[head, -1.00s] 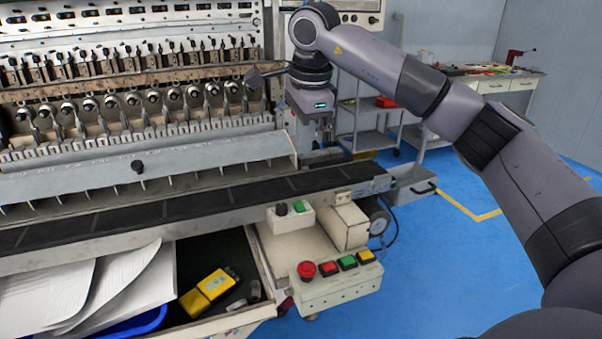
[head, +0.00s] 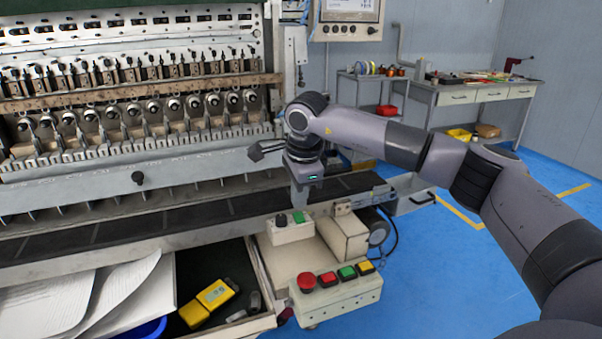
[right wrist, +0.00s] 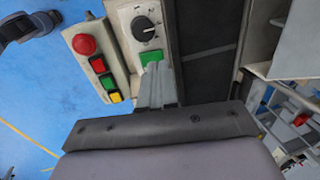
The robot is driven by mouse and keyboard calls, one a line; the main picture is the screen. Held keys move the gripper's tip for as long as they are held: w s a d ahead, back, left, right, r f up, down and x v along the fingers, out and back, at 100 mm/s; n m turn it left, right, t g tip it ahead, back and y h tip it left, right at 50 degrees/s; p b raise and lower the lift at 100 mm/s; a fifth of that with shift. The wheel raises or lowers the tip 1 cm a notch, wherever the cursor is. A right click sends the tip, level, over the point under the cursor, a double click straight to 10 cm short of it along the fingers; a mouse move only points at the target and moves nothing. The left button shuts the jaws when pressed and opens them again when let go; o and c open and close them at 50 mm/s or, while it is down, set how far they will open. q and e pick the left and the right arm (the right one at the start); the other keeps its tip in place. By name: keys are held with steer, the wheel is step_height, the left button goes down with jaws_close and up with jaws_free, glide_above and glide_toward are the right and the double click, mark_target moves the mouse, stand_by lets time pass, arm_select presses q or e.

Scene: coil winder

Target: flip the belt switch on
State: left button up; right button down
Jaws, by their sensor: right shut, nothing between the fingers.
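A small pale switch box (head: 291,232) sits at the front edge of the dark belt (head: 220,207). It carries a black knob (head: 281,220) and a green switch (head: 299,217). In the right wrist view, the knob (right wrist: 146,28) has a dial scale, and the green switch (right wrist: 151,57) lies just beyond my fingertips. My right gripper (head: 298,205) is shut and empty, pointing down over the box close to the green switch. Its closed fingers (right wrist: 158,72) partly cover the switch's near side. I cannot tell whether they touch. My left gripper is not in view.
A control box (head: 335,297) with red, green and yellow buttons stands in front. An open drawer (head: 262,290) holds a yellow device (head: 207,302) and papers. The winding machine (head: 130,100) fills the back left. Blue floor (head: 430,270) is clear at right.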

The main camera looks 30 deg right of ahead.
mark_target(299, 217)
steer(key=shift+x, duration=1.2)
